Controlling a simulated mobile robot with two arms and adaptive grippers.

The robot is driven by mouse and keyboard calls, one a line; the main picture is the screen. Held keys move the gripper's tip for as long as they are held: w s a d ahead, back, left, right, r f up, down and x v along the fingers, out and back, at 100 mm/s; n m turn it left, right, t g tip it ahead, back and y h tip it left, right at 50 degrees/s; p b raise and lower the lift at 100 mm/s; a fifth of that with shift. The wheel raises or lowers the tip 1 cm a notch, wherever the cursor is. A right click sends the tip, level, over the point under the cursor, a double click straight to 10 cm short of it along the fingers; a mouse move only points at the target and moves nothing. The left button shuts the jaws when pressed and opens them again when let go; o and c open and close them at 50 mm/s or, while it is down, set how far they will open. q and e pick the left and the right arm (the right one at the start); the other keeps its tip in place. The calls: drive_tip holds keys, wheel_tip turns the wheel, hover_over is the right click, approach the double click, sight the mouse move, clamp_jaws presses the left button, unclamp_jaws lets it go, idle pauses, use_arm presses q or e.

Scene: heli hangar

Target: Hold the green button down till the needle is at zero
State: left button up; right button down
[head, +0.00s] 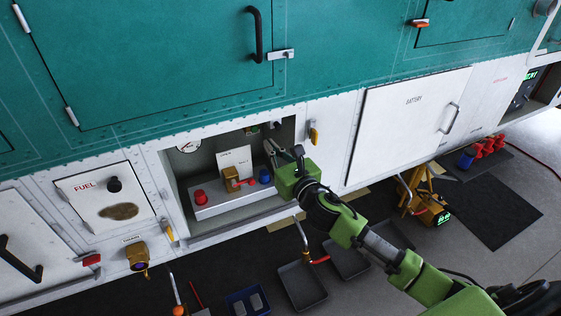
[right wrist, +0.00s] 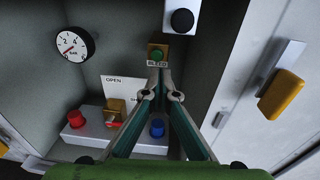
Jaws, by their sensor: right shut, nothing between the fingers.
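The green button (right wrist: 158,56) sits on a small brass-coloured plate with a label below it, on the back wall of an open bay. It also shows small in the head view (head: 252,129). The round gauge (right wrist: 74,46) is on the wall to its left; its red needle points to the lower left, and the exact reading is too small to tell. It also shows in the head view (head: 188,146). My right gripper (right wrist: 154,70) is shut and empty, its tips just below the button at the label. I cannot tell whether they touch. My left gripper is not in view.
A grey box with a red knob (right wrist: 77,119), a brass valve with a red handle (right wrist: 114,113) and a blue knob (right wrist: 156,128) lies below. A black knob (right wrist: 182,20) is right of the button. A yellow latch (right wrist: 281,94) is on the wall outside.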

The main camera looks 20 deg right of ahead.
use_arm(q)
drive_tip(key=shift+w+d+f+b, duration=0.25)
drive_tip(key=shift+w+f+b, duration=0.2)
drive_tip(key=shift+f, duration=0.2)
use_arm(e)
drive_tip(key=s, duration=0.6)
drive_tip(key=shift+d+r, duration=0.15)
drive_tip(key=shift+r, duration=0.1)
